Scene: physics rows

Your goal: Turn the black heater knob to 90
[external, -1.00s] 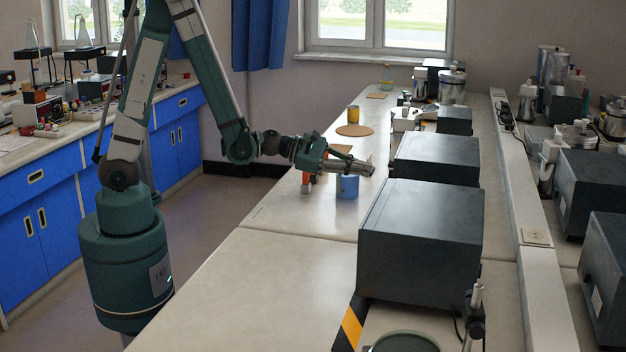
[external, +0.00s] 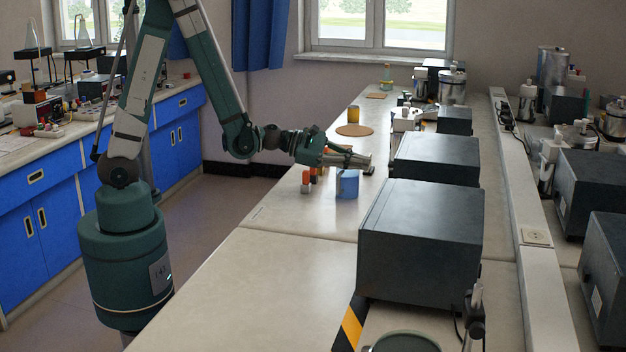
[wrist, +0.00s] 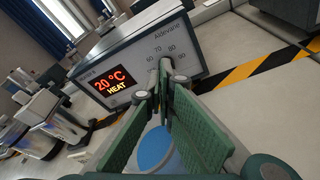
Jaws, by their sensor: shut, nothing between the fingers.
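The heater is a box with a grey front panel (wrist: 200,55) in the wrist view. Its red display (wrist: 118,80) reads 20 °C HEAT. Scale numbers, including 70, 80 and 90, curve across the panel to the right of the display. In the external view my gripper (external: 366,160) is level, left of the middle dark box (external: 437,158), and the panel is turned away.
A large dark box (external: 420,240) is nearer the camera.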

